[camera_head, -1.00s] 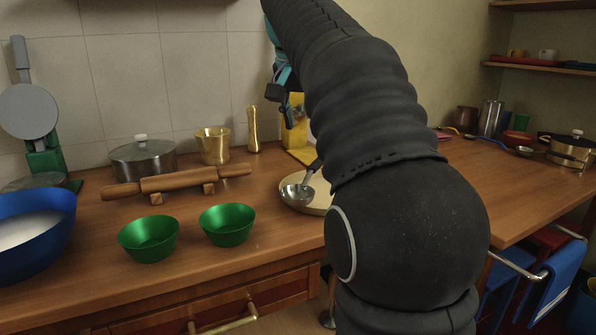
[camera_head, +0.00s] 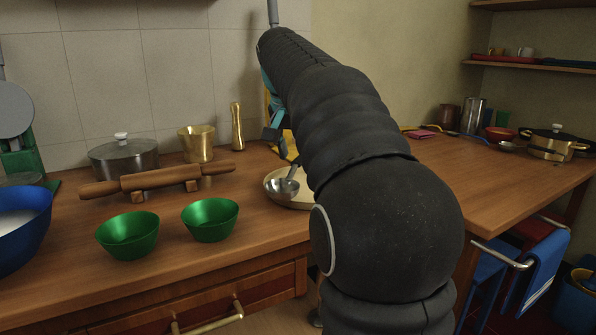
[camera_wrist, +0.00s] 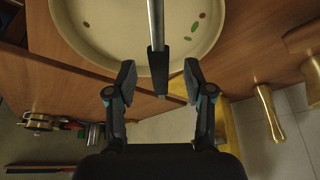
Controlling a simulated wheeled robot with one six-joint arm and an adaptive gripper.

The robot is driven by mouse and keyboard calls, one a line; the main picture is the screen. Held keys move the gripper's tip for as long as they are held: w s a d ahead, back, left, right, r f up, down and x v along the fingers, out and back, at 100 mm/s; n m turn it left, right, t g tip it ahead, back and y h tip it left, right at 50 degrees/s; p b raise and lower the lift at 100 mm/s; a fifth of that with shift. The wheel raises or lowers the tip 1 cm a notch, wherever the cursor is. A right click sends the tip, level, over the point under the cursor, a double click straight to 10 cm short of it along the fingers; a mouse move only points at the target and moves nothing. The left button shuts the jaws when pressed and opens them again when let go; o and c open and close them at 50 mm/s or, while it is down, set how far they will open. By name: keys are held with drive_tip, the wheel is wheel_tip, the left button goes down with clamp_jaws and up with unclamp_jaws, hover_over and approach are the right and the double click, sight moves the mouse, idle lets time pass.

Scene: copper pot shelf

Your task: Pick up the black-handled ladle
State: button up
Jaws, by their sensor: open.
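My gripper (camera_wrist: 159,82) is open, with one finger on each side of the black handle and a gap visible on both sides. In the head view my gripper (camera_head: 276,135) is beyond the dish, partly hidden by my arm, which also covers the upper handle.
Two green bowls (camera_head: 210,219), a rolling pin (camera_head: 160,180) on its stand, a lidded grey pot (camera_head: 124,158) and a brass cup (camera_head: 197,144) stand to the left. A brass mill (camera_head: 237,126) stands at the back. The right counter (camera_head: 450,180) has clear room in front.

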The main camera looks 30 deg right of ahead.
drive_tip(key=shift+x, duration=1.5)
drive_tip(key=shift+s, duration=0.1)
clamp_jaws()
drive_tip(key=shift+r, duration=0.1)
drive_tip(key=shift+r, duration=0.5)
drive_tip(key=r, duration=0.2)
drive_tip(key=r+p, duration=0.1)
drive_tip(key=shift+s+d+r, duration=0.35)
drive_tip(key=shift+r, duration=0.05)
drive_tip(key=s+d+r+p, duration=0.1)
drive_tip(key=s+d+r, duration=0.5)
drive_tip(key=s+d, duration=0.1)
drive_tip(key=shift+s, duration=0.45)
